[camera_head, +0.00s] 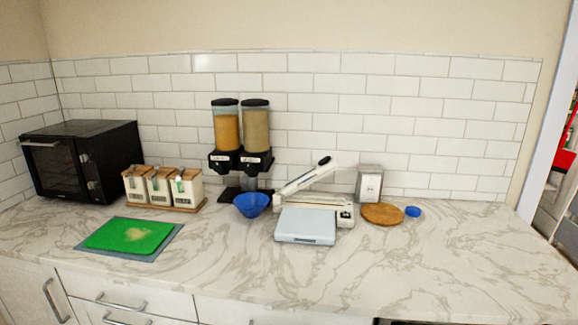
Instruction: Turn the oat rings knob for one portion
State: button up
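A twin cereal dispenser stands on the counter against the tiled wall. Its left canister (227,130) holds an orange-brown filling, its right canister (256,130) a paler beige one. The black outlet housings (241,161) below carry small white labels, too small to read, so I cannot tell which side is oat rings. The knobs do not stand out from the black housings at this size. A blue bowl (251,205) sits at the dispenser's black base, low in front of the outlets; its contents cannot be made out. My gripper is not in view.
A white lever device (340,212) and a pale flat scale (305,226) stand right of the bowl. Three canisters (160,187) on a wooden stand and a black oven (80,160) are left. A green board (128,235) lies in front.

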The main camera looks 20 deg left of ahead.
aim_at(249, 169)
jog(key=u, duration=0.55)
jog(key=i, duration=0.85)
jog(key=u, duration=0.7)
